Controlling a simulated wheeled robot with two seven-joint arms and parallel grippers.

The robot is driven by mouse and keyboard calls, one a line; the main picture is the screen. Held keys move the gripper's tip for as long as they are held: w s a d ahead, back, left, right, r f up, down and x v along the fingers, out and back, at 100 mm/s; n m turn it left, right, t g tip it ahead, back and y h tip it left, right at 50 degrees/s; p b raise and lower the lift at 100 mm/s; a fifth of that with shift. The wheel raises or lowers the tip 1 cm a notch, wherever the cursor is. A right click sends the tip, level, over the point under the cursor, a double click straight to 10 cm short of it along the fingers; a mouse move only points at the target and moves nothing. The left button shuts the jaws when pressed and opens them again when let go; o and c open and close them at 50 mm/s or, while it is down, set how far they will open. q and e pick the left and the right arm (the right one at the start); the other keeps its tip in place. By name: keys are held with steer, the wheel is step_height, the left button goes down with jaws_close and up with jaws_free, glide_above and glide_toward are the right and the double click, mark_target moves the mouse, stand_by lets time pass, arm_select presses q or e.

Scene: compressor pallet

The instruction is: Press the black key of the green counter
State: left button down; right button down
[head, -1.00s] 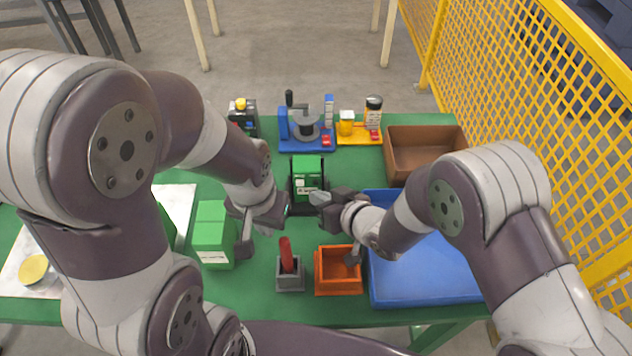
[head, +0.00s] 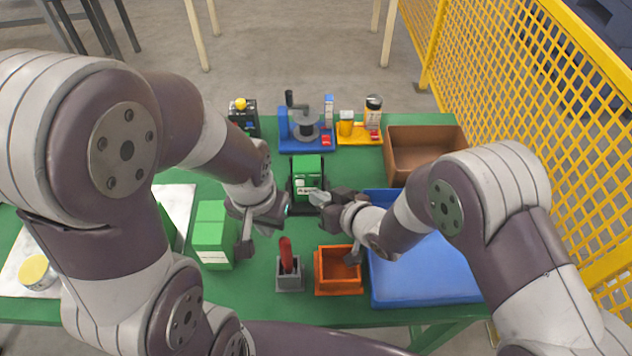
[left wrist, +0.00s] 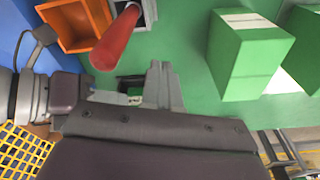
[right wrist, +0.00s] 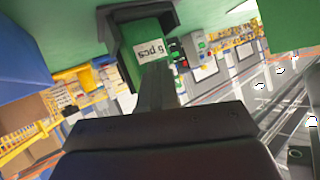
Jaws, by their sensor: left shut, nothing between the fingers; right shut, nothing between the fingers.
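The green counter (head: 307,172) stands in a black frame near the middle of the table, with a pale label on its face. It also shows close up in the right wrist view (right wrist: 128,68), where the label reads "5 pcs". My right gripper (head: 316,198) is shut and empty, with its tips right at the counter's near right side. In the right wrist view its fingers (right wrist: 157,80) overlap the counter's front; contact cannot be told. My left gripper (head: 284,209) is shut and empty, just left of and nearer than the counter. I cannot make out the black key.
A red-handled tool in a grey holder (head: 290,282) and an orange bin (head: 338,287) stand in front. A green box (head: 212,235) is at left. A blue tray (head: 425,285) and brown bin (head: 425,135) are at right. Blue and yellow fixtures line the back.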

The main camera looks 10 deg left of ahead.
steer(key=shift+w, duration=0.1)
stand_by(0.5)
steer(key=shift+w+a, duration=0.15)
steer(key=shift+w, duration=0.2)
steer(key=shift+w+a, duration=0.1)
steer(key=shift+w, duration=0.35)
stand_by(0.8)
steer(key=shift+s+d, duration=0.2)
steer(key=shift+s, duration=0.65)
steer(key=shift+s+d+p, duration=0.2)
steer(key=shift+s+d, duration=0.05)
steer(key=shift+s, duration=0.55)
steer(key=shift+s+d+p, duration=0.15)
steer(key=shift+s+d, duration=0.05)
steer(key=shift+s, duration=0.6)
steer(key=shift+s+d+p, duration=0.2)
steer(key=shift+s+d, duration=0.05)
steer(key=shift+s, duration=0.55)
